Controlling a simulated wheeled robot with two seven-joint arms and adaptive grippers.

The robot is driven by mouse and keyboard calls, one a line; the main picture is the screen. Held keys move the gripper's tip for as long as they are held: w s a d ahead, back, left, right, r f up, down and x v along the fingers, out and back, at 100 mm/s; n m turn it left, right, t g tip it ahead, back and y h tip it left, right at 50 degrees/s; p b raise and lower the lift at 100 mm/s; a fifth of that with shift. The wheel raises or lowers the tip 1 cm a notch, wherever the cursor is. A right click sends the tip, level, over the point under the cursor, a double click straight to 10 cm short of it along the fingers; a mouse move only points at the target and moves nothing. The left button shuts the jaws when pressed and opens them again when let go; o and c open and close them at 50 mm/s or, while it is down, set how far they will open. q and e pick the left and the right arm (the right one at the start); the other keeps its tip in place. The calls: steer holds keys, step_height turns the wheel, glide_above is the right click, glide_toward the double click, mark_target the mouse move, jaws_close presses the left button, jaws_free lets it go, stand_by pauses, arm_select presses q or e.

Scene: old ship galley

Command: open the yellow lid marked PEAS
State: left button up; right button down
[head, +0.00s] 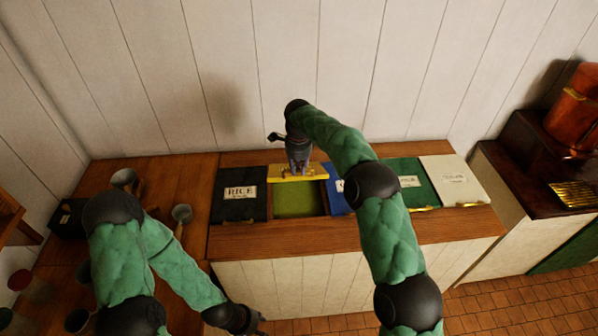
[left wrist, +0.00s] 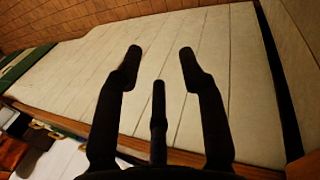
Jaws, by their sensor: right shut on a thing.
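The yellow lid (head: 283,178) is raised at the back of its compartment in the head view, and I see it as a short, foreshortened strip. Its marking cannot be read from here. Below it the compartment is open and shows green contents (head: 298,202). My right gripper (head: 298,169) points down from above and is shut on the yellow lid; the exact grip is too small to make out. My left gripper (head: 256,322) hangs low in front of the bin chest, and in the left wrist view its fingers (left wrist: 160,58) stand apart with nothing between them.
The black RICE lid (head: 238,192) is shut on the left. A partly hidden blue lid (head: 336,188), a green lid (head: 415,182) and a white lid (head: 453,180) lie shut on the right. Metal cups (head: 182,213) stand on the left counter. The wall is close behind.

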mark_target(284, 180)
arm_select(q)
steer(key=shift+r, duration=0.45)
steer(key=shift+p, duration=0.3)
steer(key=shift+c, duration=0.3)
